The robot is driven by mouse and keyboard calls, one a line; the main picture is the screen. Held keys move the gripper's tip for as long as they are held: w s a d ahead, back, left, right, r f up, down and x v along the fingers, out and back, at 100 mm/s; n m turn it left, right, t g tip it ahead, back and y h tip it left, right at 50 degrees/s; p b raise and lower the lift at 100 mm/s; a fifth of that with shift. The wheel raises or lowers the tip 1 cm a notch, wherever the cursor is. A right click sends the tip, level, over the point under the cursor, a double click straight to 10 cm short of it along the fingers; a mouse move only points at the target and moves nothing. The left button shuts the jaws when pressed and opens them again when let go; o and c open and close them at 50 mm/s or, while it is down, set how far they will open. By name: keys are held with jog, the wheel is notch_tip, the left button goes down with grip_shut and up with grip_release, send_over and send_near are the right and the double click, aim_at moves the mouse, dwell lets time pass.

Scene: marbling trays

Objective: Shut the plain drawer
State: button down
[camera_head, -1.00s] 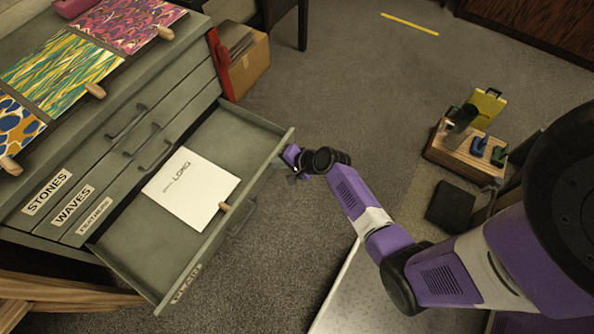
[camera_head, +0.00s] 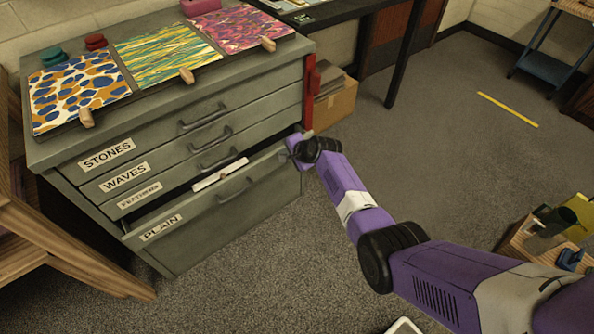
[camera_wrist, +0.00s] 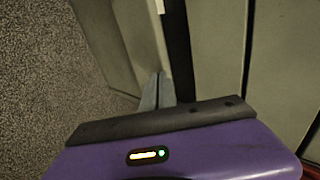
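The plain drawer (camera_head: 215,208) is the lowest labelled drawer of the grey-green cabinet (camera_head: 300,80). It stands slightly open, with a dark gap behind its front. A white card (camera_head: 220,174) inside it shows just above the front's top edge. My gripper (camera_head: 293,142) is at the top right end of the drawer front. In the wrist view its grey fingertips (camera_wrist: 158,91) are together, by the drawer's edge (camera_wrist: 128,45). Contact cannot be told clearly.
The stones, waves and feather drawers above are shut. Patterned sheets (camera_head: 165,53) lie on the cabinet top. A cardboard box (camera_head: 335,103) stands right of the cabinet. A wooden frame (camera_head: 70,255) stands at its left. The carpet in front (camera_head: 270,270) is clear.

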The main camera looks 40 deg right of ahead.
jog(key=shift+w+b, duration=0.75)
jog(key=shift+w, duration=0.75)
